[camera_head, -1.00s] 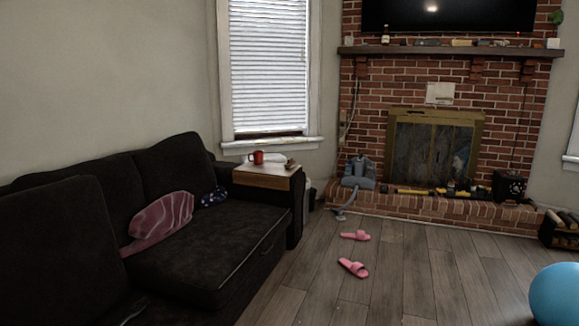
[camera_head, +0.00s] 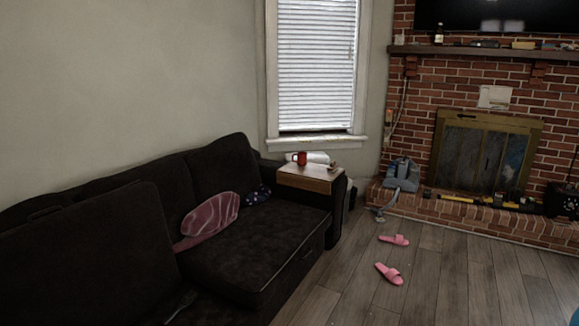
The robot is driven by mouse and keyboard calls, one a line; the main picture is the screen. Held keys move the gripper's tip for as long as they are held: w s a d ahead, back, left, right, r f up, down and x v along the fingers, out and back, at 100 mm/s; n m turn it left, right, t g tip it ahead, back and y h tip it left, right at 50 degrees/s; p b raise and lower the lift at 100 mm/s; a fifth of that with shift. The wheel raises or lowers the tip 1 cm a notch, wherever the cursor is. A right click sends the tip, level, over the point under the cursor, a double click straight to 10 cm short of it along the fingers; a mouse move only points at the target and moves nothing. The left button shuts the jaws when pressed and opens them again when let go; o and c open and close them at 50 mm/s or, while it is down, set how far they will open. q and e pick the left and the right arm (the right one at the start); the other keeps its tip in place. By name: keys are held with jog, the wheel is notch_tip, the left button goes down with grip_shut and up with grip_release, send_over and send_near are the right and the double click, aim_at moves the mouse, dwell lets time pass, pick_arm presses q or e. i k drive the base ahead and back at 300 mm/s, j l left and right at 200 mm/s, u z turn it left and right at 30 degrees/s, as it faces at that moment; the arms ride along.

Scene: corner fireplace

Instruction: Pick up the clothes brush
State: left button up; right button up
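I cannot tell for certain which thing is the clothes brush. A small brown object (camera_head: 333,167) lies at the back right of the wooden tray table (camera_head: 305,179) on the sofa's arm, too small to make out. A thin dark grey object with a handle-like shape (camera_head: 182,306) lies on the near sofa seat at the bottom edge; it is dim and hard to identify. Neither of my grippers is in view.
The dark sofa (camera_head: 255,258) fills the lower left, with a pink patterned cushion (camera_head: 210,217) on it. A red mug (camera_head: 300,158) stands on the tray table. Pink slippers (camera_head: 389,273) lie on the wooden floor, which is otherwise open near the sofa. A vacuum (camera_head: 403,177) stands by the brick fireplace.

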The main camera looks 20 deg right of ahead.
aim_at(333, 166)
jog(key=i+l, duration=0.2)
jog(key=l, duration=0.15)
jog(key=i+l+u, duration=0.1)
jog(key=i+l, duration=0.15)
jog(key=l, duration=0.15)
jog(key=i+l, duration=0.2)
jog(key=l, duration=0.15)
jog(key=i+l+u, duration=0.1)
jog(key=l, duration=0.3)
jog(key=i+l, duration=0.3)
jog(key=l+u, duration=0.05)
